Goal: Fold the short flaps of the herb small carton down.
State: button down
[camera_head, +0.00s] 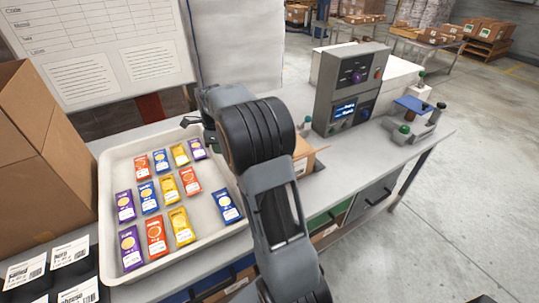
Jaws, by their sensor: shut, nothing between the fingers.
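A small brown carton (311,158) sits on the grey bench just right of my arm. My arm hides much of it, and I cannot read a herb label or make out how its short flaps lie. My gripper (189,122) is at the back of the white tray, left of my arm and apart from the carton. It is small and partly hidden by my arm; it is shut and empty.
The white tray (107,205) holds several coloured packets. A large brown box (25,150) stands left of it, with labelled dark bins (40,275) in front. A grey weigher console (350,85) and a stamp-like device (412,128) stand right of the carton.

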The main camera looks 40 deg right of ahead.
jog(key=shift+s+d+f+p, duration=0.15)
jog(key=shift+s+d, duration=0.1)
jog(key=shift+d, duration=0.45)
jog(key=shift+s+d+r+p, duration=0.15)
jog(key=shift+s+d, duration=0.1)
jog(key=shift+d, duration=0.4)
jog(key=shift+d+f, duration=0.1)
jog(key=shift+s+d, duration=0.15)
jog(key=shift+d, duration=0.4)
jog(key=d, duration=0.1)
jog(key=d+p, duration=0.1)
jog(key=d, duration=0.1)
jog(key=shift+s+r, duration=0.1)
jog(key=shift+r, duration=0.2)
jog(key=shift+d, duration=0.1)
jog(key=d, duration=0.3)
jog(key=shift+s+f+p, duration=0.2)
jog(key=shift+s+p, duration=0.1)
jog(key=shift+d, duration=0.1)
